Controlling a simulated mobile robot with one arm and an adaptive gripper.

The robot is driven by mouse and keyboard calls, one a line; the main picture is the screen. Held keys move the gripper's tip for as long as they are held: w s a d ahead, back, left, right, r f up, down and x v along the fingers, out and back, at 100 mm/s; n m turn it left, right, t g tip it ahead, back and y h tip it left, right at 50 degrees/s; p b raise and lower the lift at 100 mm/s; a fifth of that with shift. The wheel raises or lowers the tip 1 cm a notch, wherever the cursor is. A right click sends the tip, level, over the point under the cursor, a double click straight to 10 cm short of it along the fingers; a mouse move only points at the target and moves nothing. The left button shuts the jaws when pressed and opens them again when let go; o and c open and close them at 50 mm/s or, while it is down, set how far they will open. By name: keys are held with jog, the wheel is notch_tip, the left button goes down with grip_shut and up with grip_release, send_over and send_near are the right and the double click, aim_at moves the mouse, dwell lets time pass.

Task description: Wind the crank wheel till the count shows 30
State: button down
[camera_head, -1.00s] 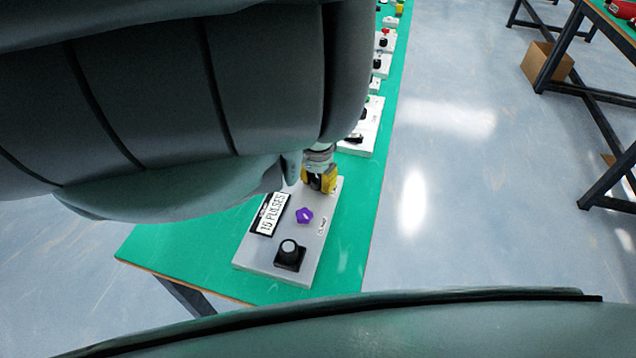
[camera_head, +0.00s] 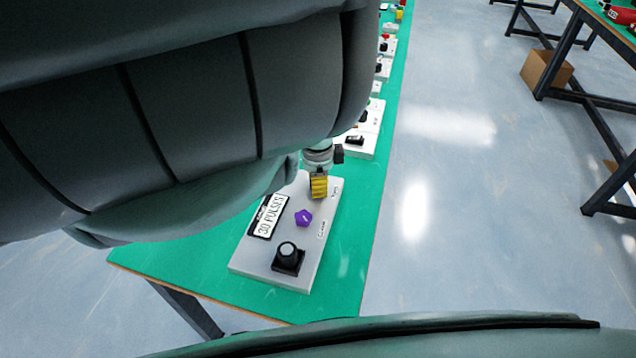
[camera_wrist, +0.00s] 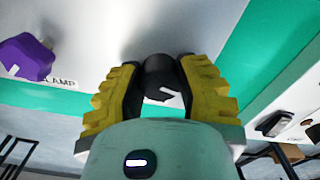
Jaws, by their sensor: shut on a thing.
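The grey-white control panel (camera_head: 312,260) lies on the green bench. Its display (camera_head: 268,217) reads 30 PULSES. My gripper (camera_head: 319,190) is at the far end of the panel, with its yellow fingers pointing down. In the wrist view my gripper (camera_wrist: 160,88) is shut on a dark round knob with a white mark, the crank wheel (camera_wrist: 159,70), one finger on each side. In the head view the gripper hides the wheel.
A purple knob (camera_head: 303,217) sits beside the display, and a black knob on a square base (camera_head: 288,254) is at the panel's near end. More panels (camera_head: 366,128) line the green bench (camera_head: 190,255) beyond. The floor to the right is open.

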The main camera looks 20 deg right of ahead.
jog(key=shift+m, duration=0.5)
jog(key=c, duration=0.6)
grip_release()
jog(key=shift+a, duration=0.1)
notch_tip(320, 180, up, 7)
jog(key=shift+w+f, duration=0.15)
jog(key=shift+f, duration=0.05)
jog(key=shift+r, duration=0.45)
